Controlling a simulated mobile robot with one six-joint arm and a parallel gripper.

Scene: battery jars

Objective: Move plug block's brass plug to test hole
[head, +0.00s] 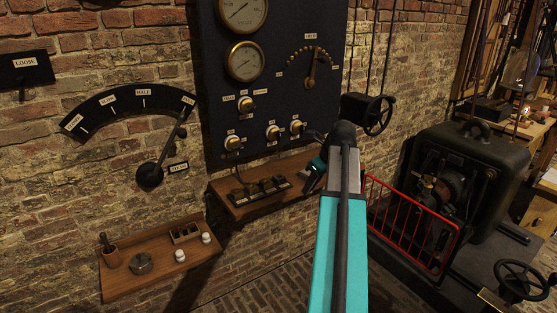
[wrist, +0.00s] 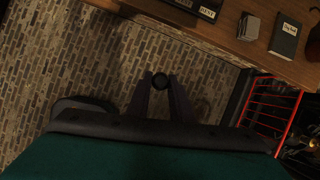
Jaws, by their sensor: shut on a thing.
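My gripper (wrist: 160,88) is shut on a small dark round-ended thing (wrist: 160,81), seen end-on between the fingers in the wrist view. It looks like the plug, but its brass colour does not show. In the head view my arm hides much of the gripper, beside the right part of the wooden shelf. The dark plug block (head: 262,191) lies on that shelf, with several small pieces along its top. In the wrist view a labelled part of the block (wrist: 180,4) shows at the top edge, apart from the gripper. I cannot make out the test hole.
The wooden shelf (wrist: 262,62) crosses the wrist view's upper right, bearing a dark labelled book (wrist: 287,38) and a grey block (wrist: 248,26). A dark gauge panel (head: 275,125) stands above it. A red guard rail (head: 410,220) stands right. A lower shelf (head: 155,280) is at left.

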